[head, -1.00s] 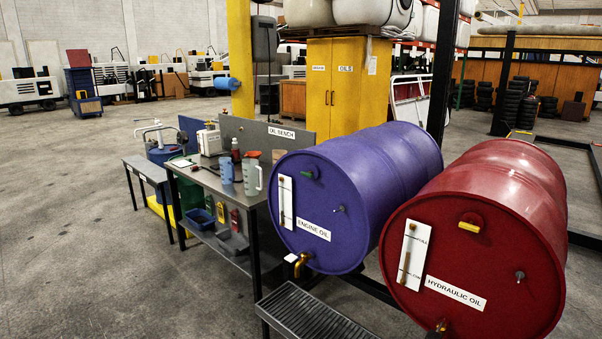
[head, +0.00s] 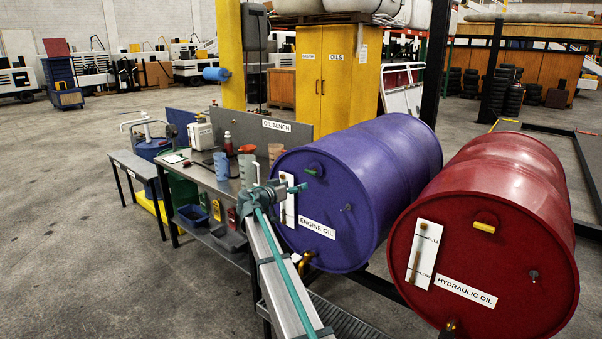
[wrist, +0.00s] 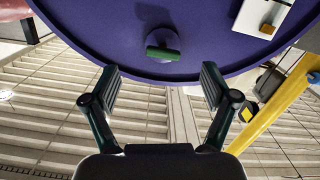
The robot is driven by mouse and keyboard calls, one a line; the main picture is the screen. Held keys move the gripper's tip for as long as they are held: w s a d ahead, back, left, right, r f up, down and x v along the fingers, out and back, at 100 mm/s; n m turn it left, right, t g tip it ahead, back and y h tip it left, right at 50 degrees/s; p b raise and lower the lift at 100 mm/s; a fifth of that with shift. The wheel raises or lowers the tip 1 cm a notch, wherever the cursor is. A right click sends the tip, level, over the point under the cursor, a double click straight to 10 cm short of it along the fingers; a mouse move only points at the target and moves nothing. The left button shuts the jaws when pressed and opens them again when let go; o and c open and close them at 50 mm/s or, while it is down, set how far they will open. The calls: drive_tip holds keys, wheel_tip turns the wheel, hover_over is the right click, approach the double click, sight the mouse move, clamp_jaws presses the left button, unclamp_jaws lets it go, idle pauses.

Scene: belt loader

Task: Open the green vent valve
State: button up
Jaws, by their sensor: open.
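The green vent valve (head: 313,170) is a small green handle near the top of the round face of the purple engine oil drum (head: 392,160). In the wrist view the valve (wrist: 162,53) is a short green bar on a round purple boss, lying nearly across the picture. My gripper (head: 298,187) is in front of the drum face, just below and left of the valve in the head view. In the wrist view my gripper (wrist: 160,80) is open and empty, its fingers apart on either side below the green bar. The valve is not between the fingertips.
A white sight gauge (head: 288,202) is on the drum close to my gripper. The red hydraulic oil drum (head: 500,215) with a yellow valve (head: 484,227) stands to the right. The oil bench (head: 235,186) with jugs stands left. Open floor lies at far left.

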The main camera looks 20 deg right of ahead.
sight(309, 172)
drive_tip(key=w+d+p, duration=0.1)
drive_tip(key=w+d, duration=0.1)
drive_tip(key=w+d+r+m+p, duration=0.1)
drive_tip(key=d, duration=0.2)
drive_tip(key=w+d+r+m+p, duration=0.1)
drive_tip(key=w+d, duration=0.1)
drive_tip(key=d, duration=0.1)
drive_tip(key=shift+w+d+t+h+p, duration=0.15)
drive_tip(key=shift+w+t+h+p, duration=0.2)
drive_tip(key=shift+t+h, duration=0.05)
drive_tip(key=shift+w+d+f, duration=0.2)
drive_tip(key=shift+d, duration=0.3)
drive_tip(key=c, duration=1.2)
